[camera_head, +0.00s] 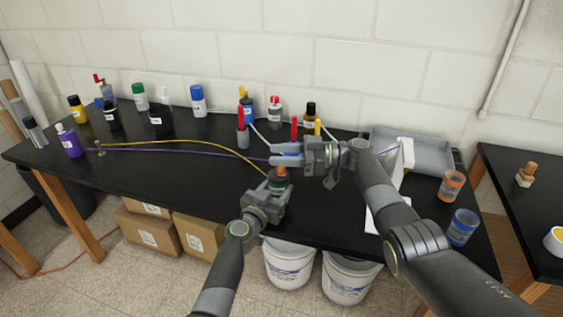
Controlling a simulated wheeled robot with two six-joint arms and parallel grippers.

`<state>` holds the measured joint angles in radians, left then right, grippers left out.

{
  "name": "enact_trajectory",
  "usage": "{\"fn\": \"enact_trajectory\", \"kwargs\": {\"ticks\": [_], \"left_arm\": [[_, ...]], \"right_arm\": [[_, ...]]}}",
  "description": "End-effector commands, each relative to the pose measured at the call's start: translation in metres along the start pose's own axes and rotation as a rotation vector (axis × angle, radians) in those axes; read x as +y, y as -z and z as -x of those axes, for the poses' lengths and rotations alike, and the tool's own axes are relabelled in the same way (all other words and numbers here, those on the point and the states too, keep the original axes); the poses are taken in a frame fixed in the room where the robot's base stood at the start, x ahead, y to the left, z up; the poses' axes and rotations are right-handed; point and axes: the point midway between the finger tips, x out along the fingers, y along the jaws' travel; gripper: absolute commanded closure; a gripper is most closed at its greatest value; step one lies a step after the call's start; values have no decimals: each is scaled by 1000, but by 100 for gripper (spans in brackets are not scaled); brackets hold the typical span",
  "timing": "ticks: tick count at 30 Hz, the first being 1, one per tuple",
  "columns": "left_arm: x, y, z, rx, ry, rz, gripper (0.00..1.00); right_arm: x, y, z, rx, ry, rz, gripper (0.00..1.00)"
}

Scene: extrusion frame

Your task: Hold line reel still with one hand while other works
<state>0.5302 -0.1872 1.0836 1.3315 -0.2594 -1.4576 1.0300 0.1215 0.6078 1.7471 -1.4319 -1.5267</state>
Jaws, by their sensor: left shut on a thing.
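The line reel (278,173), a small orange-brown spool with a dark green part, stands near the table's front edge. My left gripper (275,186) is shut on it from the front, hiding its lower part. A yellow line runs from the reel in an arc to a small metal post (101,149) at the left. A purple line (190,151) runs from the left across the table to my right gripper. My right gripper (286,154) is just above and behind the reel, pointing left, its two fingers apart. Whether the purple line passes between them I cannot tell.
Several bottles stand along the back of the black table (200,182), with a purple bottle (69,141) at left. A grey tray (425,150), an orange cup (451,185) and a blue cup (462,227) are at right. The left middle is clear except for the lines.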

Motion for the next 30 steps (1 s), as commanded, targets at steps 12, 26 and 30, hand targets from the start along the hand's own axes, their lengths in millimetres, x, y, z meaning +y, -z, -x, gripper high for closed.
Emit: {"fn": "enact_trajectory", "kwargs": {"ticks": [12,26,30], "left_arm": [[0,0,0,-1,1,-1,74],[0,-1,0,-1,1,-1,74],[0,-1,0,-1,1,-1,74]], "right_arm": [[0,66,1,-2,-1,2,62],[0,69,0,-4,-4,7,76],[-5,54,-3,-21,-25,81,94]]}}
